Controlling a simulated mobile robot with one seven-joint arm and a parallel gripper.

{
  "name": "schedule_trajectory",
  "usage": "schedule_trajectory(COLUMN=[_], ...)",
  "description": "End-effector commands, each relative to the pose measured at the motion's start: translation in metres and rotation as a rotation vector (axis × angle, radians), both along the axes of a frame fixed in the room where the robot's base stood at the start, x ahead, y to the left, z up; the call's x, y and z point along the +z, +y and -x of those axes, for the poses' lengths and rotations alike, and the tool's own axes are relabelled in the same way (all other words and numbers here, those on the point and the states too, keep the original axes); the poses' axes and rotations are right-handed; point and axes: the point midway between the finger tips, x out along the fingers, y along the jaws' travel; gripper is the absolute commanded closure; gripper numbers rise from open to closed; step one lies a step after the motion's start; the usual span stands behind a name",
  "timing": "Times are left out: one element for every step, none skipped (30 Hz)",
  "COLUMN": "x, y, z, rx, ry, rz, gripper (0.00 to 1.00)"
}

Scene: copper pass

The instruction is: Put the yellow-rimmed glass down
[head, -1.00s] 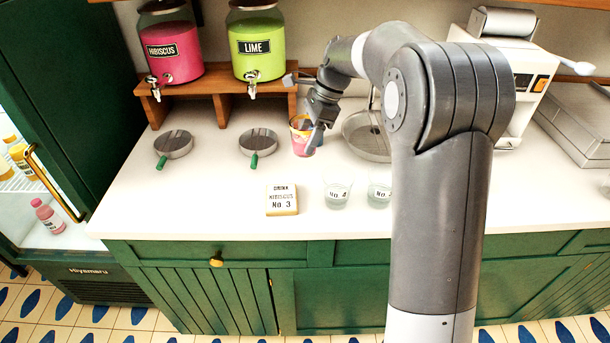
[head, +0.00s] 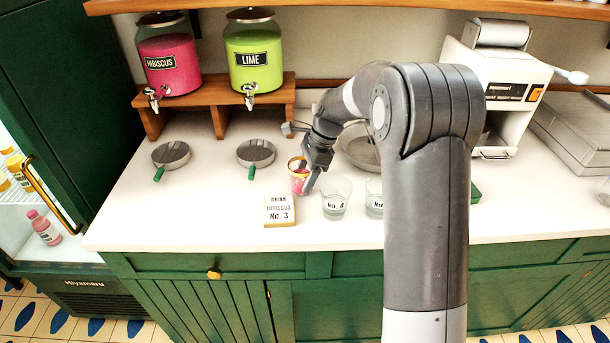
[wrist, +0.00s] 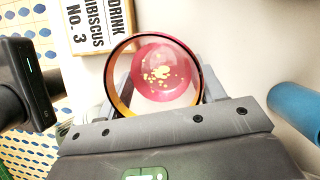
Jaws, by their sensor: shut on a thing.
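The yellow-rimmed glass (head: 299,178) holds a pink drink. It is behind the sign on the white counter, just left of the glass marked No. 4. In the wrist view the glass (wrist: 116,98) is seen from above, with yellow flecks on the pink drink. My gripper (head: 312,182) is shut on the glass, its fingers on either side of it in the wrist view (wrist: 160,95). I cannot tell whether the glass base touches the counter.
The drink sign (head: 279,211) reads Hibiscus No. 3. Clear glasses No. 4 (head: 335,198) and another (head: 374,200) stand close on the right. Two round strainers (head: 256,152) and the dispensers (head: 255,62) are behind. The counter left of the sign is clear.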

Motion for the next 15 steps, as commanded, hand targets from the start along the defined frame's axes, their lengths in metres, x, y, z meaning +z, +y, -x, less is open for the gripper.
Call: schedule_trajectory(x=[-0.0005, -0.0014, -0.0026, -0.0024, -0.0024, -0.0023, -0.0023, -0.0023, -0.0022, -0.0022, -0.0022, -0.0022, -0.0022, -0.0022, -0.0021], y=[0.0001, 0.0001, 0.0001, 0.0, 0.0, 0.0, 0.0, 0.0, -0.0001, -0.0001, -0.0001, -0.0001, -0.0001, -0.0001, -0.0001], z=[-0.0001, -0.0001, -0.0001, 0.0, 0.0, -0.0001, -0.0001, -0.0001, -0.0001, -0.0001, -0.0001, -0.0001, -0.0001, -0.0001, -0.0001], rx=[0.0, 0.0, 0.0, 0.0, 0.0, 0.0, 0.0, 0.0, 0.0, 0.0, 0.0, 0.0, 0.0, 0.0, 0.0], ry=[0.0, 0.0, 0.0, 0.0, 0.0, 0.0, 0.0, 0.0, 0.0, 0.0, 0.0, 0.0, 0.0, 0.0, 0.0], rz=[0.0, 0.0, 0.0, 0.0, 0.0, 0.0, 0.0, 0.0, 0.0, 0.0, 0.0, 0.0, 0.0, 0.0, 0.0], gripper=[0.7, 0.7, 0.7, 0.35, 0.33, 0.29, 0.27, 0.24, 0.21, 0.19, 0.16, 0.16, 0.16, 0.16, 0.16])
